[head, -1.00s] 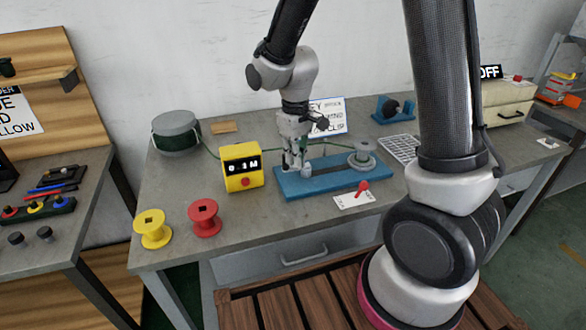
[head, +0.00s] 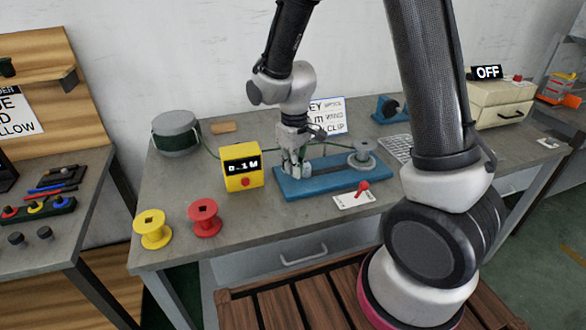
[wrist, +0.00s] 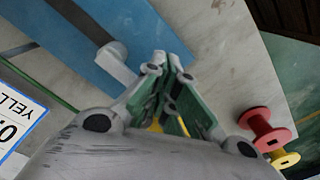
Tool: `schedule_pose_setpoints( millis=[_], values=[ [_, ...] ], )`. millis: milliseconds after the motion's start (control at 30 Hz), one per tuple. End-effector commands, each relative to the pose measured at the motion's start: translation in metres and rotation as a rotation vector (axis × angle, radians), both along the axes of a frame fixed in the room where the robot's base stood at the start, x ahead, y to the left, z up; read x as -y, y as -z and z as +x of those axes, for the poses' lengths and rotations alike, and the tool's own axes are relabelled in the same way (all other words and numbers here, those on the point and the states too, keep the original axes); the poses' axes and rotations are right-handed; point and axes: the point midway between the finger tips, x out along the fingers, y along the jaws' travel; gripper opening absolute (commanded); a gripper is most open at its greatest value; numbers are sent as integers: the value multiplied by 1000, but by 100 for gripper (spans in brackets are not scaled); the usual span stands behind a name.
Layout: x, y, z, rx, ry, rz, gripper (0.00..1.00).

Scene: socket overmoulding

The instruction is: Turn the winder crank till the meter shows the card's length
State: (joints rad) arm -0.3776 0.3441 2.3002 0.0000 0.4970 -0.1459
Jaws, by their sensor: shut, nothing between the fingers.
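The winder has a blue base (head: 335,180) with a grey spool post (head: 363,156) at its right end. In the wrist view, a grey bar, apparently the crank arm (wrist: 82,22), crosses the blue base and ends in a pale knob (wrist: 117,62). My gripper (head: 296,172) is low over the base's left end. Its fingers (wrist: 168,62) are shut and empty, beside the knob; contact is unclear. The yellow meter (head: 242,167) reads 0.1M. A white card with a blue edge (head: 330,112) stands behind; the wrist view (wrist: 15,115) shows "YELL" and "0.", the rest cut off.
A green cord runs from the grey drum (head: 176,132) past the meter to the winder. A red spool (head: 205,218) and a yellow spool (head: 152,230) stand front left. A small white card (head: 354,200) with a red-ended thing lies in front of the base.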

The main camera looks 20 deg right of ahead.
Motion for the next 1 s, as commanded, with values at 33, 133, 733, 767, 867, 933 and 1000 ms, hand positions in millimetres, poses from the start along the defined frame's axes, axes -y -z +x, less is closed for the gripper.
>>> schedule_pose_setpoints(
  millis=[33, 133, 733, 767, 867, 933, 1000],
  values=[
    [-2, 0, 3, 0, -1, 0, 0],
    [-5, 0, 9, 0, -1, 0, 0],
    [-11, 0, 24, 1, 0, 0, 0],
    [-11, 0, 26, 1, 1, 1, 0],
    [-12, 0, 31, 0, 1, 0, 0],
    [-12, 0, 32, 0, 0, 0, 0],
    [-12, 0, 31, 0, 0, 0, 0]
  ],
)
